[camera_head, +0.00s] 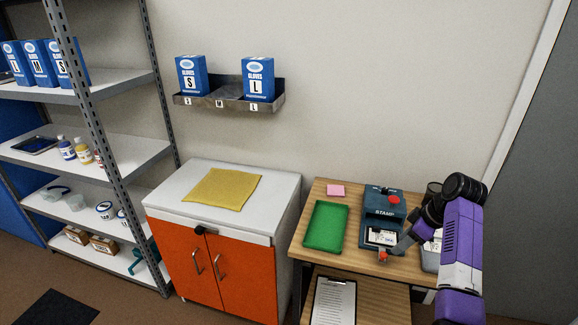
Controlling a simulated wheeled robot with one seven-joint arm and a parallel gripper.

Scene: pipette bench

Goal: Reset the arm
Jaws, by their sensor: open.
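My arm comes in from the right side, with purple, white and black links. My gripper (396,248) is small in the picture, low over the right part of the wooden bench, beside the front of the stamp machine (382,207). It is open, and I see nothing held in it. The stamp machine is dark teal with a red knob on top and a white card (381,237) at its front. A small red part shows just below the card. My arm hides part of the machine's right side and the bench behind it.
A green tray (325,226) and a pink pad (336,190) lie on the wooden bench (360,262). A grey bin (430,260) is partly behind my arm. A clipboard (333,303) lies below. An orange cabinet (213,265), glove rack (228,101) and shelves (105,82) stand left.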

